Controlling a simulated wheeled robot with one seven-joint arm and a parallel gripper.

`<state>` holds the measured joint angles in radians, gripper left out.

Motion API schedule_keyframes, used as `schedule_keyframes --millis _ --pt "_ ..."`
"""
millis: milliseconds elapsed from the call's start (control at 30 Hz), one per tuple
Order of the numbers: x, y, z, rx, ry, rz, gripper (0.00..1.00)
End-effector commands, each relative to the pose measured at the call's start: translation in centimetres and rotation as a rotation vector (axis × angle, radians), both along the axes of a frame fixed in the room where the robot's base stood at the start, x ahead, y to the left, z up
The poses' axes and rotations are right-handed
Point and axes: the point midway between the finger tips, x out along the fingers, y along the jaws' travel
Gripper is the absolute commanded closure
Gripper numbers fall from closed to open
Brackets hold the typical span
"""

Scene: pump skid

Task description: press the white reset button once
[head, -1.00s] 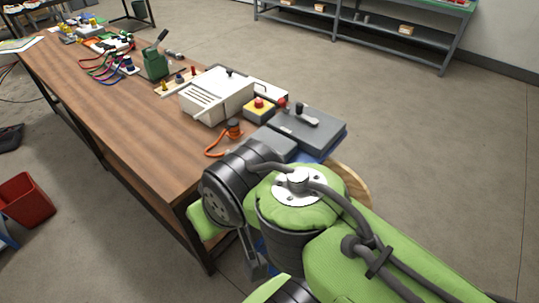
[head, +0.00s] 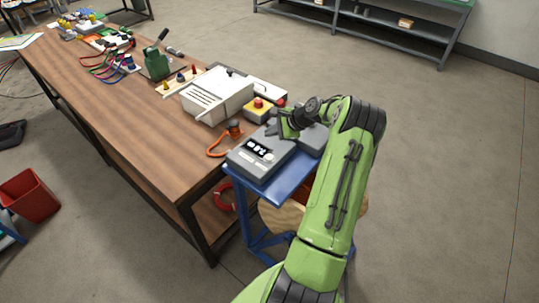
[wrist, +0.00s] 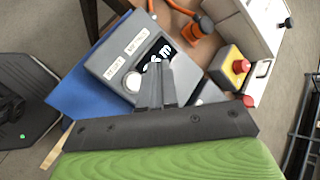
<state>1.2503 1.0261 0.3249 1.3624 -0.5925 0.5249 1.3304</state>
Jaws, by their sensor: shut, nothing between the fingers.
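A grey box (head: 245,165) with a lit display stands on a blue stand at the near end of the workbench. The display (wrist: 158,52) and two pale labels show on its top in the wrist view. A round white button (wrist: 133,82) sits on that top, beside the display; in the head view it is a small pale spot (head: 268,157). My gripper (head: 270,130) is shut and empty, over the far side of the box. In the wrist view its fingertips (wrist: 155,68) overlap the display's edge, to the right of the button. I cannot tell the height gap.
A yellow box with a red button (head: 258,105) stands just beyond, also close on the right in the wrist view (wrist: 237,66). An orange cable (head: 217,142) and a white casing (head: 215,95) are on the workbench (head: 120,100). Another grey box (head: 312,137) stands right of my gripper.

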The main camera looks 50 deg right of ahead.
Motion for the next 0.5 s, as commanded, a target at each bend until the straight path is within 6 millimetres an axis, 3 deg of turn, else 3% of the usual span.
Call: schedule_keyframes --millis 333,500 --pt "0.0 -0.1 -0.3 0.007 -0.002 -0.007 1.00" --pt "0.0 -0.1 -1.5 0.006 -0.001 -0.006 1.00"
